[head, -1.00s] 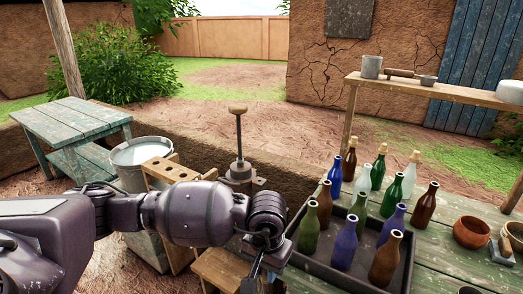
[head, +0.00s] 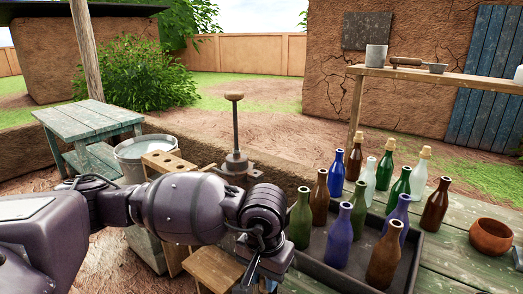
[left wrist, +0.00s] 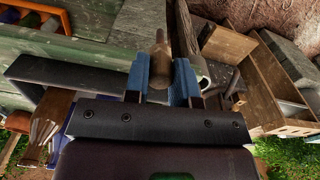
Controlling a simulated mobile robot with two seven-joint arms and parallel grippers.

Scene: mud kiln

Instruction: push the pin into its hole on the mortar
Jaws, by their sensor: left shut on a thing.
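My left gripper (head: 250,280) hangs low in the head view, just left of the bottle tray. In the left wrist view its two blue fingertips (left wrist: 160,80) are shut on a brown rod-like thing, which looks like the pin (left wrist: 160,52). The pin is hidden in the head view. The likely mortar is a dark metal block (head: 236,170) with an upright rod and a wooden knob. It stands behind my left forearm, which covers its lower part. I cannot make out the hole. My right gripper does not show.
A black tray (head: 328,266) holds several bottles on the green table (head: 455,262), with more bottles behind it and a clay bowl (head: 490,237) at right. A wooden rack with holes (head: 170,163) and a metal bucket (head: 137,170) stand behind my arm.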

